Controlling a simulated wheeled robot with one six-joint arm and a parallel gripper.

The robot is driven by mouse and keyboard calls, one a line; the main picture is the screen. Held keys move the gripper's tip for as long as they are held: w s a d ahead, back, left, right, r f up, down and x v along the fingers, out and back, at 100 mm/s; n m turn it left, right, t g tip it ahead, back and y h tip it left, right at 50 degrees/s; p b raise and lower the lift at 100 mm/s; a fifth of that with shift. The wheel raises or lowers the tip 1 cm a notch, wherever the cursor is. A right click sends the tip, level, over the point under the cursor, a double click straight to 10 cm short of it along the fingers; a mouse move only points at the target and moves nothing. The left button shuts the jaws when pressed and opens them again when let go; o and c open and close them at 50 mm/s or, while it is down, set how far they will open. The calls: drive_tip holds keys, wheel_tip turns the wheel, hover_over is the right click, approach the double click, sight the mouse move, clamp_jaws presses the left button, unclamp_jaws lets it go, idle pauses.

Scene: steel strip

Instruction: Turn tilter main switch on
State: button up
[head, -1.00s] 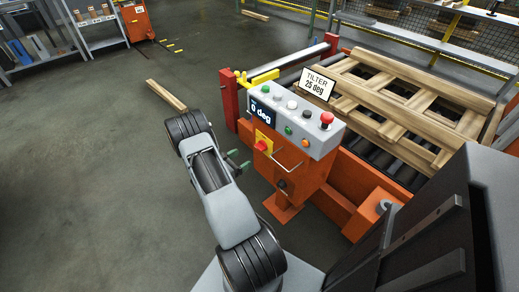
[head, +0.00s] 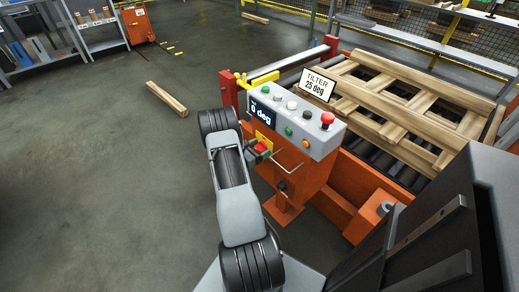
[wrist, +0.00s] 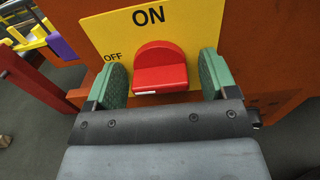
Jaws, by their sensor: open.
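The tilter main switch (wrist: 160,72) is a red rotary knob on a yellow plate (wrist: 100,35) marked ON at the top and OFF at the upper left. A pale mark shows near the left end of the knob's front edge. In the head view the switch (head: 264,146) sits on the orange front of the control post, partly hidden by my gripper (head: 256,154). In the wrist view my gripper (wrist: 162,68) is open, with one green finger on each side of the knob. A gap shows on both sides. The fingers' depth over the knob is hard to judge.
The grey control box (head: 300,125) carries coloured buttons, a red mushroom button (head: 327,119) and a display reading 0 deg. A bent metal rod (head: 291,168) sticks out right of the switch. A pallet (head: 410,100) lies on the tilter behind. Floor at left is mostly clear.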

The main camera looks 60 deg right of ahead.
drive_tip(key=c, duration=0.9)
drive_tip(key=shift+c, duration=0.2)
